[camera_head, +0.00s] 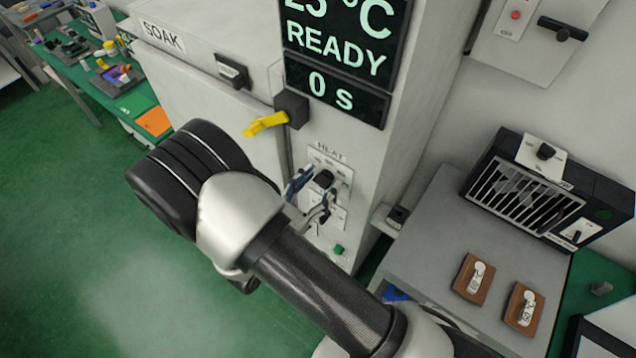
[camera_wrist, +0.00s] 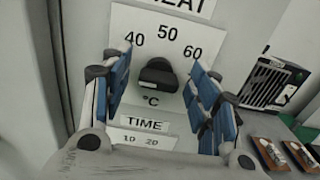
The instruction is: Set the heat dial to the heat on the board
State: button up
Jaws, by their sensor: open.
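The heat dial (camera_wrist: 158,74) is a black knob on a white plate under the word HEAT, with 40, 50 and 60 above it and °C below. I cannot tell which number it points at. It also shows small in the head view (camera_head: 323,178). My gripper (camera_wrist: 162,88) is open, with its blue-padded fingers at the left and right of the dial and a gap on each side. Nothing is held. The dark display (camera_head: 338,50) on the cabinet shows a partly cut-off °C reading, READY and 0 s. No board with a heat setting can be made out.
A TIME plate (camera_wrist: 145,126) sits just below the heat plate. The yellow-handled lever (camera_head: 266,124) of the SOAK cabinet (camera_head: 205,90) stands out above the dial. At right, a grey bench (camera_head: 425,235) holds a grilled heater box (camera_head: 525,200) and two brown labelled blocks.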

jog(key=c, duration=1.1)
jog(key=shift+o, duration=0.2)
jog(key=shift+m+b, duration=0.4)
jog(key=m+b, duration=0.4)
jog(key=shift+f, duration=0.2)
jog(key=m+b, duration=0.3)
jog(key=m, duration=0.1)
jog(key=shift+s+d+r+b, duration=0.1)
jog(key=shift+b, duration=0.2)
